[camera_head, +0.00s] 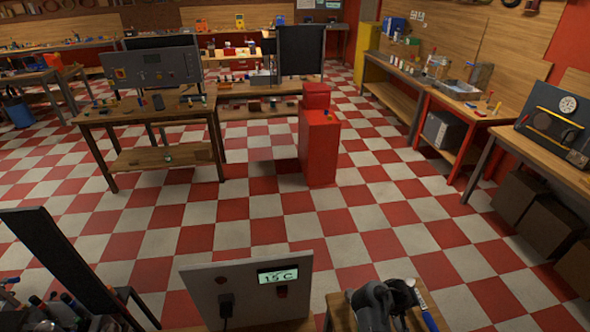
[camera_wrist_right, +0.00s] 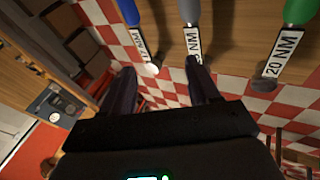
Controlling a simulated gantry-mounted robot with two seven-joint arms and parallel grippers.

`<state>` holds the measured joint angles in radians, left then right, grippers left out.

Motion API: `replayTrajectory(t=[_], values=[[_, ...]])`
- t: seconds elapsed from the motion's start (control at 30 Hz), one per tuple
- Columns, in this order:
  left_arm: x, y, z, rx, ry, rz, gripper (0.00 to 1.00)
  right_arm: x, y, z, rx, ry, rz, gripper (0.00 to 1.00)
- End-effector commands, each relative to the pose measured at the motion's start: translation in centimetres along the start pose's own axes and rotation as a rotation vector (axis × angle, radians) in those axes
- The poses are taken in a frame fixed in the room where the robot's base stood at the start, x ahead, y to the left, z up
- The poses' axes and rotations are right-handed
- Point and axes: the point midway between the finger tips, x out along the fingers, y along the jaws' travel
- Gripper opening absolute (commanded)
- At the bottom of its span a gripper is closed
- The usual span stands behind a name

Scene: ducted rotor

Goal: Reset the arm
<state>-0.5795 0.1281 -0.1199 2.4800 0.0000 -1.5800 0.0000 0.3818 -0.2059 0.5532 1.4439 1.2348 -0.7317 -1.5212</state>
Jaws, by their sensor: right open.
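In the right wrist view my right gripper (camera_wrist_right: 162,78) shows two dark fingers held apart, with nothing between them. Beyond the fingers are three tools with blue, grey and green handles and white labels. The blue-handled tool (camera_wrist_right: 142,45) is at the left, the grey-handled tool (camera_wrist_right: 194,40) in the middle, and the green-handled tool (camera_wrist_right: 283,50), marked 20 NM, at the right. I cannot tell how far the fingertips are from the grey-handled tool. My left gripper does not show in the head view.
In the head view, a dark grey shape and a blue-handled tool (camera_head: 424,304) are over a small wooden table (camera_head: 338,308). A panel (camera_head: 245,292) reading 15 C stands beside it. Ahead are a red cabinet (camera_head: 319,148), a workbench (camera_head: 150,110) and open checkered floor (camera_head: 260,205).

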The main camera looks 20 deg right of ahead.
Motion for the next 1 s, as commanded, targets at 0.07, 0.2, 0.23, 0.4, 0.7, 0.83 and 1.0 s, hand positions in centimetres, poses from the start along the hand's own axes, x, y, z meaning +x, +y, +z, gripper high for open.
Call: replayTrajectory(t=[0.07, 0.2, 0.23, 0.4, 0.7, 0.83, 1.0], values=[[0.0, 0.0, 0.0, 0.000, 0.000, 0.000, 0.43, -0.6, 1.7, -0.8, 0.030, 0.123, -0.002, 0.61], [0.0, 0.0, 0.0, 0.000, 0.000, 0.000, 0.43, -4.6, 0.6, -1.9, 0.015, 0.325, -0.115, 0.61], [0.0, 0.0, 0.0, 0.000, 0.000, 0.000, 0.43, -5.7, -0.2, -1.6, -0.001, 0.352, -0.150, 0.61], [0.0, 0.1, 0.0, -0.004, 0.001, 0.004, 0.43, -13.0, -6.9, 3.8, -0.141, 0.381, -0.373, 0.61], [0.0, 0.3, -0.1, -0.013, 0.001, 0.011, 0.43, -21.7, -12.8, 16.6, -0.334, 0.222, -0.559, 0.61], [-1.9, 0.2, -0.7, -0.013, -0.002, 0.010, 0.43, -25.7, -12.2, 19.4, -0.371, 0.173, -0.583, 0.61], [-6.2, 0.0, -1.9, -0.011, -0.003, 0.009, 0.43, -29.3, -10.2, 18.2, -0.368, 0.175, -0.582, 0.61]])
